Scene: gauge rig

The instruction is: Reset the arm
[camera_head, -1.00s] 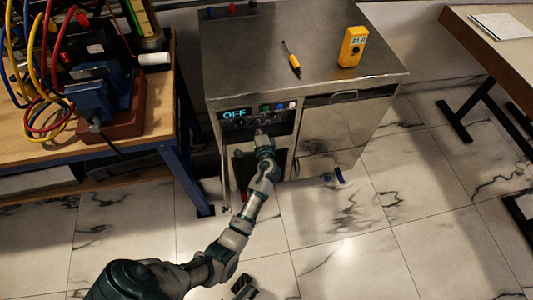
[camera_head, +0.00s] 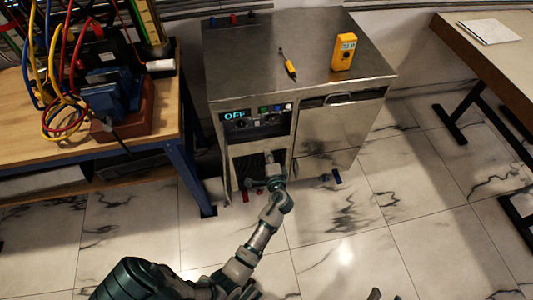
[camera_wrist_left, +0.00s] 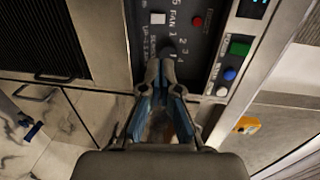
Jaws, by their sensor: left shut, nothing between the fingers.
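My left gripper (camera_head: 269,163) is in front of the steel cabinet (camera_head: 300,50), just below its control panel (camera_head: 256,121). Its fingers are together and hold nothing. The panel's small display (camera_head: 234,116) reads OFF. In the left wrist view the gripper (camera_wrist_left: 167,62) points at the panel, its tips over the lower part of a dark round knob (camera_wrist_left: 167,46) beside the word FAN. I cannot tell whether they touch. A red button (camera_wrist_left: 197,21) and a green button (camera_wrist_left: 239,46) show nearby. Dark tips at the head view's bottom edge may be my right gripper (camera_head: 385,295); their state is unclear.
A wooden bench (camera_head: 160,102) with a blue vise (camera_head: 110,92) and cables stands left. Another table (camera_head: 490,50) stands right. Tiled floor in front is open.

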